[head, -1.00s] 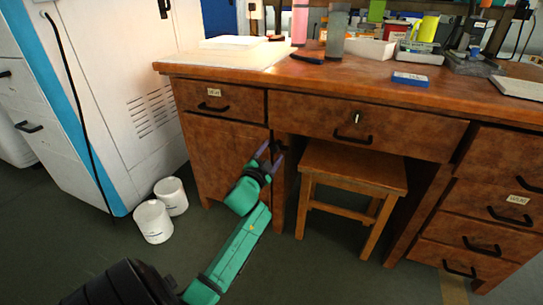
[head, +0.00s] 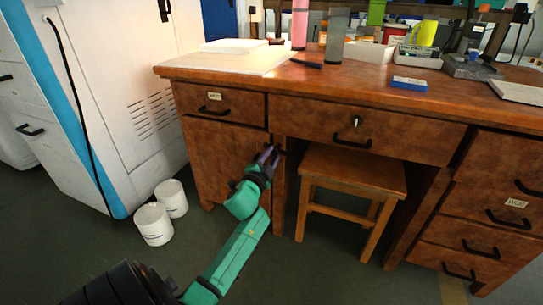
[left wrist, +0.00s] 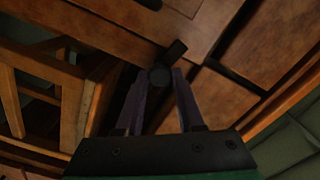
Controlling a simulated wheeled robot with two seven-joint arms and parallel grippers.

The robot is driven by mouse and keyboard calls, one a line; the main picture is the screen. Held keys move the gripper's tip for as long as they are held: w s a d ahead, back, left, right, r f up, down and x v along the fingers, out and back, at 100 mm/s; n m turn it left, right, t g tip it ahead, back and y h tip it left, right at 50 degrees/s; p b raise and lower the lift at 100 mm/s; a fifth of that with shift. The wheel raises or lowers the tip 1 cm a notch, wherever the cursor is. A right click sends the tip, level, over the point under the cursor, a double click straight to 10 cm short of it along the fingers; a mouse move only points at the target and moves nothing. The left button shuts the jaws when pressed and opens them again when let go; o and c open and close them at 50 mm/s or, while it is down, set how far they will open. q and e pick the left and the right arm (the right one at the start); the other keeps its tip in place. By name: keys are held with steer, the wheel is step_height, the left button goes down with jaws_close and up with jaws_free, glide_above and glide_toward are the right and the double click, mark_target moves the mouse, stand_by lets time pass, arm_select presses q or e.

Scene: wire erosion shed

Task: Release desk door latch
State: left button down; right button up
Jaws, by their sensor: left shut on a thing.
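The desk door (head: 222,160) is a brown panel under the left drawer, and it looks closed. Its latch is a small black fitting with a round knob (left wrist: 160,76) and a short bar (left wrist: 176,50), seen in the left wrist view. My left gripper (head: 269,155) is at the door's right edge in the head view. Its two purple fingers are shut on the latch knob, one on each side. The fingers partly cover the latch in the head view. My right gripper is not in view.
A wooden stool (head: 354,170) stands in the knee space just right of the door. Two white tubs (head: 153,223) stand on the floor at left, beside a white machine cabinet (head: 115,90). Floor in front of the door is clear except for my arm.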

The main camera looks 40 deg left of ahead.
arm_select(q)
steer(key=m, duration=0.3)
steer(key=shift+m, duration=0.3)
steer(key=shift+f+m, duration=0.1)
steer(key=shift+m, duration=0.9)
steer(key=m, duration=0.6)
steer(key=shift+m, duration=1.9)
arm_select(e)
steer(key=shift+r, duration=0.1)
arm_select(q)
steer(key=c, duration=0.5)
jaws_free()
steer(key=shift+s, duration=0.1)
